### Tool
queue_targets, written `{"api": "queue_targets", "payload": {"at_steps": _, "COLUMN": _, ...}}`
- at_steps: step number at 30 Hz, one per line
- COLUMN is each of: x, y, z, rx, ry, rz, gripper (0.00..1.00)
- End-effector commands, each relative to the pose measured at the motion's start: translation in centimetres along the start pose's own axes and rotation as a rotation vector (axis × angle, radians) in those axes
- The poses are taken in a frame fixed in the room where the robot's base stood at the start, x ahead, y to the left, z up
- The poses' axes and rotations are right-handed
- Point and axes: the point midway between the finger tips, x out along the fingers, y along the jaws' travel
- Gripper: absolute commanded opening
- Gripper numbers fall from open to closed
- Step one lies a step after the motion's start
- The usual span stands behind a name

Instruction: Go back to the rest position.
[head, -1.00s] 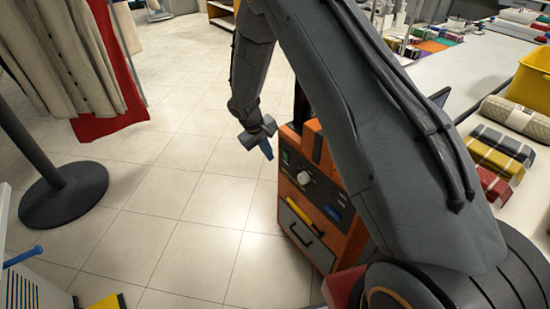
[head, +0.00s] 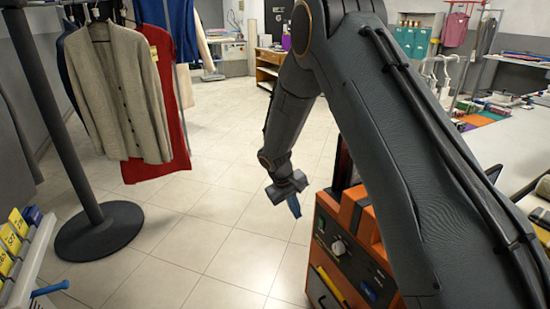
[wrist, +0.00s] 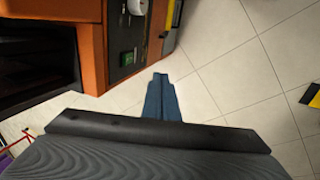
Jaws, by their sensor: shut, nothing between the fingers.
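My gripper (head: 294,207) hangs at the end of my bent arm, pointing down over the tiled floor in the head view. Its blue fingers are together with nothing between them. They also show closed in the wrist view (wrist: 160,92), with bare floor beyond them. An orange machine (head: 345,245) with a dark control panel stands just right of my gripper, apart from it. The machine also shows at the upper left of the wrist view (wrist: 92,45).
A clothes rack with a dark round base (head: 98,232) stands at left, holding a beige cardigan (head: 118,100) and a red garment (head: 178,130). A white counter (head: 510,145) is at right. A holder with yellow tags (head: 12,238) is at lower left. Open floor lies between.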

Motion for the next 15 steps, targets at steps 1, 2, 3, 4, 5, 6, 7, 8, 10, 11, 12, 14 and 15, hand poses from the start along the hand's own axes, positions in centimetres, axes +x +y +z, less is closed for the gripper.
{"api": "queue_targets", "payload": {"at_steps": 1, "x": -0.6, "y": 0.3, "z": 0.5, "rx": 0.007, "ry": -0.001, "rz": -0.005, "gripper": 0.00}}
{"api": "queue_targets", "payload": {"at_steps": 2, "x": -1.0, "y": 0.6, "z": 0.9, "rx": 0.014, "ry": -0.003, "rz": -0.009, "gripper": 0.00}}
{"api": "queue_targets", "payload": {"at_steps": 3, "x": -1.7, "y": 0.9, "z": 1.7, "rx": 0.026, "ry": -0.007, "rz": -0.019, "gripper": 0.00}}
{"api": "queue_targets", "payload": {"at_steps": 4, "x": -2.4, "y": 1.2, "z": 2.4, "rx": 0.035, "ry": -0.009, "rz": -0.026, "gripper": 0.00}}
{"api": "queue_targets", "payload": {"at_steps": 5, "x": -3.1, "y": 1.5, "z": 3.3, "rx": 0.046, "ry": -0.013, "rz": -0.036, "gripper": 0.00}}
{"api": "queue_targets", "payload": {"at_steps": 6, "x": -4.2, "y": 1.9, "z": 4.5, "rx": 0.063, "ry": -0.018, "rz": -0.050, "gripper": 0.00}}
{"api": "queue_targets", "payload": {"at_steps": 7, "x": -5.1, "y": 2.2, "z": 5.6, "rx": 0.076, "ry": -0.023, "rz": -0.062, "gripper": 0.00}}
{"api": "queue_targets", "payload": {"at_steps": 8, "x": -5.9, "y": 2.5, "z": 6.8, "rx": 0.090, "ry": -0.027, "rz": -0.075, "gripper": 0.00}}
{"api": "queue_targets", "payload": {"at_steps": 10, "x": -7.8, "y": 3.0, "z": 9.4, "rx": 0.121, "ry": -0.035, "rz": -0.103, "gripper": 0.00}}
{"api": "queue_targets", "payload": {"at_steps": 11, "x": -8.5, "y": 3.1, "z": 10.6, "rx": 0.136, "ry": -0.039, "rz": -0.115, "gripper": 0.00}}
{"api": "queue_targets", "payload": {"at_steps": 12, "x": -9.5, "y": 3.2, "z": 12.2, "rx": 0.154, "ry": -0.044, "rz": -0.132, "gripper": 0.00}}
{"api": "queue_targets", "payload": {"at_steps": 14, "x": -10.9, "y": 3.3, "z": 14.6, "rx": 0.181, "ry": -0.049, "rz": -0.156, "gripper": 0.00}}
{"api": "queue_targets", "payload": {"at_steps": 15, "x": -11.8, "y": 3.3, "z": 16.2, "rx": 0.200, "ry": -0.051, "rz": -0.172, "gripper": 0.00}}
